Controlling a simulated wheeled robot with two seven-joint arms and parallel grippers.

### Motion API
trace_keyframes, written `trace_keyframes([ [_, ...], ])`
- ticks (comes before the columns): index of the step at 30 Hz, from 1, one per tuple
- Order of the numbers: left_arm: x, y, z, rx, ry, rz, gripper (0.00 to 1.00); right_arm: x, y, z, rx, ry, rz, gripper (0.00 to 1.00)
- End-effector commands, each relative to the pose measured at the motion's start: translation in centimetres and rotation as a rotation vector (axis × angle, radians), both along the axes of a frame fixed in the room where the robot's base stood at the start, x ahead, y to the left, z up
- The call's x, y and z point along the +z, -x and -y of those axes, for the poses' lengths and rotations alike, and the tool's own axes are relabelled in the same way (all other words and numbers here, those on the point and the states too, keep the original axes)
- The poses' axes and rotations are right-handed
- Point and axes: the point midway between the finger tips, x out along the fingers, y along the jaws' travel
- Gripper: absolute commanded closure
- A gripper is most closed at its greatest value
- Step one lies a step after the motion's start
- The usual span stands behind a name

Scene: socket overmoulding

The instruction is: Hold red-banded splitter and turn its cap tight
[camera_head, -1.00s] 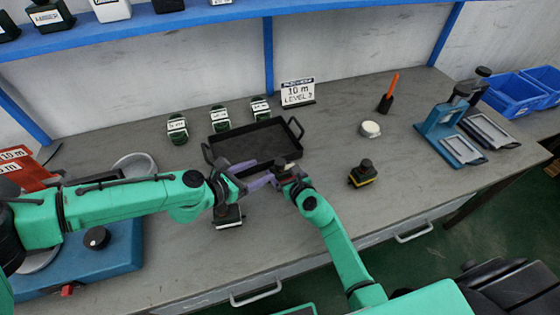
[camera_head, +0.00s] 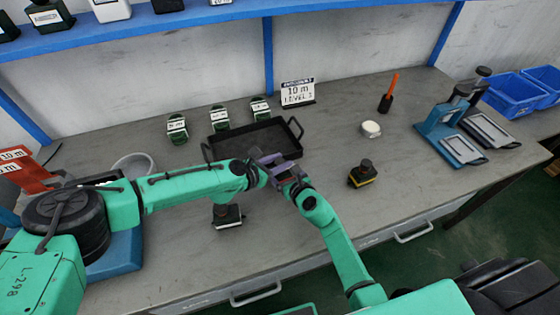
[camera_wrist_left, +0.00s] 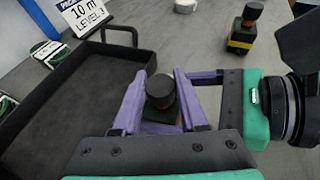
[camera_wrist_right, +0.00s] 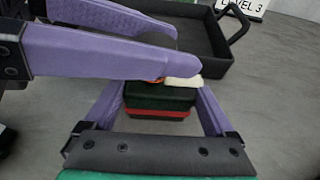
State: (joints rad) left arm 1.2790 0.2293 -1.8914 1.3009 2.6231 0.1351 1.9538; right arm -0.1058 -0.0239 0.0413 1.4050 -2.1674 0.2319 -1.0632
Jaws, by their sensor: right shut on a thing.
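The red-banded splitter, a dark green block with a red band (camera_wrist_right: 158,112), is between the fingers of my right gripper (camera_wrist_right: 158,108), which is shut on it. Its round black cap (camera_wrist_left: 160,91) points up in the left wrist view. My left gripper (camera_wrist_left: 160,100) is open, its purple fingers on either side of the cap with gaps visible. In the head view my left gripper (camera_head: 273,163) and right gripper (camera_head: 288,180) meet in front of the black tray, and they mostly hide the splitter there. The red band is hidden in the left wrist view.
The black tray (camera_head: 225,155) lies just behind the grippers. A yellow-banded splitter (camera_head: 362,174) stands to the right and another capped block (camera_head: 227,215) to the front left. The bench between the yellow-banded splitter and the blue fixtures (camera_head: 446,139) is clear.

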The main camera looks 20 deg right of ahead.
Motion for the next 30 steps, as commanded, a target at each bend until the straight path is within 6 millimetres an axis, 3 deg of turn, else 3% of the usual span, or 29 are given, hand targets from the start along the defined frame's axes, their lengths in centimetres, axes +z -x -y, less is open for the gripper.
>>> trace_keyframes([
  [18,0.61,-0.32,0.55,-0.356,0.004,0.014,1.00,-0.24,0.15,-0.22,0.006,0.000,-0.006,0.69],
  [30,0.29,-0.03,0.18,-0.412,0.004,0.004,1.00,-0.34,0.20,-0.20,0.006,0.000,-0.008,0.69],
])
